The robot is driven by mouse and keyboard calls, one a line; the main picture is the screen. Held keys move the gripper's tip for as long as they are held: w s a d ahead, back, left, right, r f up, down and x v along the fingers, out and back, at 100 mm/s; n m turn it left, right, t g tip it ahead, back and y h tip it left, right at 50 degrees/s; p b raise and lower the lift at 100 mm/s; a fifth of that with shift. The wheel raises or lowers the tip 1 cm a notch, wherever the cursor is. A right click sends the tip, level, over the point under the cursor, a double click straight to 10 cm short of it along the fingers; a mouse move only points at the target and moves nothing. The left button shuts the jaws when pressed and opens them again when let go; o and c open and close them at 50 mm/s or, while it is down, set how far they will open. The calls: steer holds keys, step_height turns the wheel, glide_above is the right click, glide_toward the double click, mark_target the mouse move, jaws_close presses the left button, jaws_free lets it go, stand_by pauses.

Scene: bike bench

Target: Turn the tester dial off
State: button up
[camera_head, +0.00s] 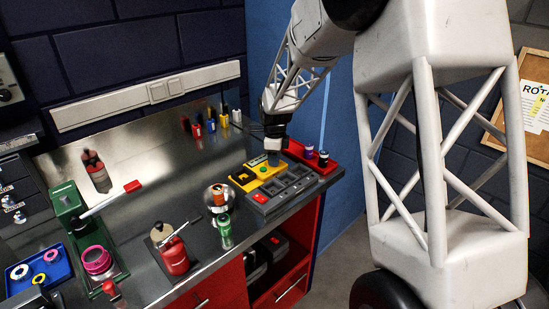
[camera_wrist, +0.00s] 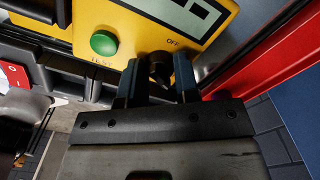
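The yellow tester (camera_head: 242,179) lies on the bench at the right, with my gripper (camera_head: 273,159) down over its far right part. In the wrist view the tester's yellow face (camera_wrist: 130,22) shows a display, a green button (camera_wrist: 104,42) marked TEST and the word OFF. The dark dial (camera_wrist: 160,66) sits just below OFF, between the fingertips of my gripper (camera_wrist: 157,75). The fingers stand apart on either side of the dial, with what looks like a narrow gap. Contact and the dial's pointer direction are unclear. In the head view my gripper hides the dial.
A grey compartment tray (camera_head: 290,188) lies in front of the tester. A red holder (camera_head: 326,168) with small round items is close at its right. Small bottles stand behind.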

steer(key=shift+c, duration=0.3)
steer(key=n, duration=1.8)
steer(key=shift+n, duration=0.4)
steer(key=n, duration=0.5)
steer(key=shift+n, duration=0.3)
steer(key=o, duration=0.9)
steer(key=shift+o, duration=0.2)
steer(key=shift+r, duration=0.1)
